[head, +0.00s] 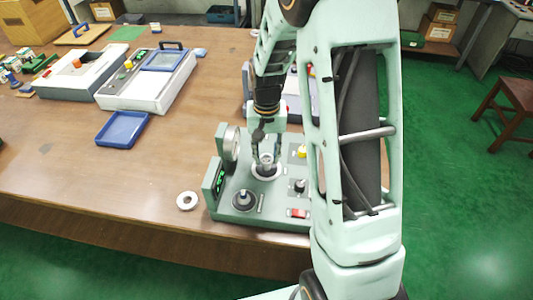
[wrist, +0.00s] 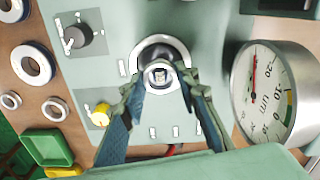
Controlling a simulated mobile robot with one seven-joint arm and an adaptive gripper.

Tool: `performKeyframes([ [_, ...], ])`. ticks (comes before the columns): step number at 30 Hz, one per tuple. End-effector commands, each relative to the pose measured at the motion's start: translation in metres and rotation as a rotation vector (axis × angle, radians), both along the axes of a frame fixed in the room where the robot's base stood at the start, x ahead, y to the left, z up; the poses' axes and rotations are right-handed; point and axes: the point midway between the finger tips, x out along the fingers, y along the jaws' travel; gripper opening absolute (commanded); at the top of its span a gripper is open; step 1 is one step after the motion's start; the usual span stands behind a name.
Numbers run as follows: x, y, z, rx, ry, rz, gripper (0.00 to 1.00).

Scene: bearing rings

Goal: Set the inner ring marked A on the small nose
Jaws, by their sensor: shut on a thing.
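My gripper (head: 267,150) is shut on a small bright metal ring (head: 267,159) above the green machine (head: 285,215). In the wrist view its two fingers (wrist: 162,97) hold the ring (wrist: 159,74) over a round seat with a dark rim (wrist: 160,48). A pale pin end shows inside the ring's bore. I cannot tell whether the ring touches the seat or hangs above it. No letter can be read on the ring. A second nose with a dark round base (head: 244,200) stands at the machine's front left.
A dial gauge (wrist: 283,95) stands close beside the gripper. A yellow knob (wrist: 100,113) and a black knob (wrist: 77,37) are on the other side. Loose rings (wrist: 33,65) lie beyond the machine's edge. A white ring (head: 187,201) and a blue tray (head: 122,130) lie on the table.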

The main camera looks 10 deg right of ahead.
Motion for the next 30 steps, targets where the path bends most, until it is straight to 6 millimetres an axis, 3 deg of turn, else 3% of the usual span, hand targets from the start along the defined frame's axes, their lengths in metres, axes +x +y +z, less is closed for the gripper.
performKeyframes([
  [28,0.0,0.0,-0.03,0.0,-0.001,0.0,0.04],
  [29,0.0,0.0,-0.029,0.0,-0.001,0.0,0.31],
  [30,0.0,0.0,-0.028,0.0,-0.001,0.0,0.35],
])
